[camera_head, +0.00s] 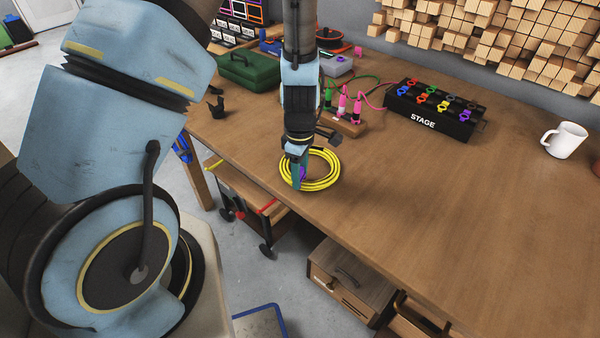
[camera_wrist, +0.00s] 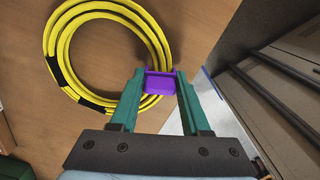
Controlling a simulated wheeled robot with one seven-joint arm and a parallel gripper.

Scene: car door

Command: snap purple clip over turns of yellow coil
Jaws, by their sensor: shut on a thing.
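The yellow coil (camera_head: 326,168) lies flat on the wooden table near its front edge. In the wrist view the coil (camera_wrist: 60,50) shows several turns with black bands. The purple clip (camera_wrist: 159,82) is between the green fingertips of my gripper (camera_wrist: 160,88), at the coil's near right side. In the head view the clip (camera_head: 302,173) is a small purple patch beside the finger. My gripper (camera_head: 299,172) points down and is shut on the clip. The clip overlaps the coil's turns in the wrist view; I cannot tell whether it is seated around them.
Behind the coil are a wooden block (camera_head: 347,127) with pink and green connectors and a black STAGE box (camera_head: 434,112). A green case (camera_head: 250,72) stands at the back left, a white mug (camera_head: 564,140) at the right. The table (camera_head: 440,200) right of the coil is clear.

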